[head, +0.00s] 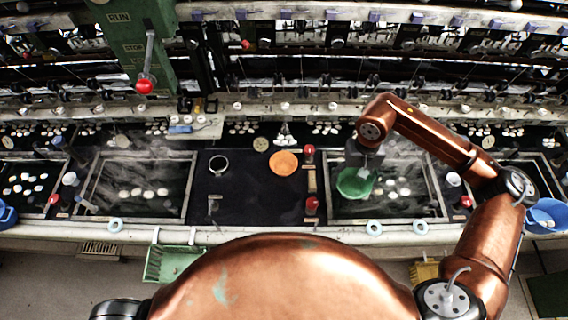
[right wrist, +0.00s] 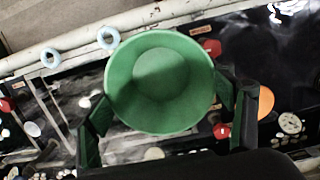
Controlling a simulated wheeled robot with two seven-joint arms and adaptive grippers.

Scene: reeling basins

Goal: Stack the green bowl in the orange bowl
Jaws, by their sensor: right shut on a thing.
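The green bowl (head: 355,184) is in the grasp of my right gripper (head: 366,168), over the right basin in the head view. In the right wrist view the green bowl (right wrist: 160,82) sits between the two fingers of the gripper (right wrist: 168,118), its open side facing the camera. The orange bowl (head: 284,163) rests on the dark panel between the two basins, to the left of the green bowl and apart from it. Part of the orange bowl (right wrist: 265,102) shows past the finger at the right in the wrist view. My left gripper is not in view.
Red knobs (head: 309,151) and (head: 312,204) stand between the orange bowl and the right basin (head: 430,217). A dark ring (head: 218,165) lies left of the orange bowl. The green lever machine (head: 127,40) rises at the back left. The dark panel's front is mostly clear.

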